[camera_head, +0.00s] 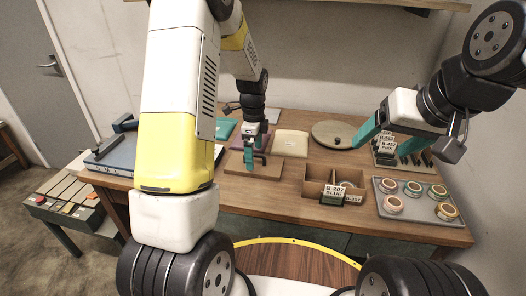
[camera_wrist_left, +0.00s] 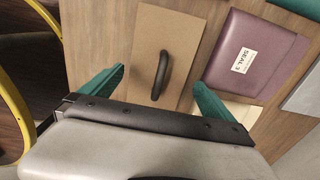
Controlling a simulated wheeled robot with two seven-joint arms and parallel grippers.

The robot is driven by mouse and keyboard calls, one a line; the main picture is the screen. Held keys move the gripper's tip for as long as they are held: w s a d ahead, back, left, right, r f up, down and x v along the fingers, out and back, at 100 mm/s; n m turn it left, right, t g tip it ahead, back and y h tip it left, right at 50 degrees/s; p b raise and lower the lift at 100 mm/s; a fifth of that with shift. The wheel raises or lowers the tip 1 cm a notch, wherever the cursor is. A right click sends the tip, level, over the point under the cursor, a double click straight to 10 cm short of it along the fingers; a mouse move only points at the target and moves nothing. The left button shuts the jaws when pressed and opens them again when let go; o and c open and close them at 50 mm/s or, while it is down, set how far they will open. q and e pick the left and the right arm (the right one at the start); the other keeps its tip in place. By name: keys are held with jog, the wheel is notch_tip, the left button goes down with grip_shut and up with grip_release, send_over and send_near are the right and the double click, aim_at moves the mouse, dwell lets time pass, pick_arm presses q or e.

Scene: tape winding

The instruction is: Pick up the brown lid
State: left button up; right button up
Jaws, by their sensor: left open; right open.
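The brown lid (camera_head: 268,172) is a flat rectangular board lying on the table, with a dark arched handle on top. In the left wrist view the lid (camera_wrist_left: 186,42) shows its handle (camera_wrist_left: 161,75) between my finger tips. My left gripper (camera_head: 255,152) is open above the lid, its teal fingers on either side of the handle; it also shows in the left wrist view (camera_wrist_left: 155,88). I cannot tell the exact height gap. My right gripper (camera_head: 385,143) is open and empty, raised over the right side of the table.
A purple box (camera_wrist_left: 255,55) labelled SEAL lies beside the lid. A cream box (camera_head: 291,143) and a round tan disc (camera_head: 330,133) stand behind. A wooden divided box (camera_head: 317,183) and a grey tray (camera_head: 412,211) with several tape rolls lie to the right.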

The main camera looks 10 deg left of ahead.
aim_at(255, 163)
pick_arm(q)
notch_tip(255, 163, down, 4)
jog(key=shift+s+f, duration=0.1)
jog(key=c, duration=1)
jog(key=shift+c, duration=0.2)
jog(key=shift+r, duration=0.2)
notch_tip(255, 163, up, 3)
jog(key=shift+r, duration=0.2)
jog(key=s, duration=0.5)
jog(key=s+d+r, duration=0.1)
jog(key=s, duration=1)
jog(key=shift+d+r, duration=0.15)
jog(key=shift+r, duration=0.05)
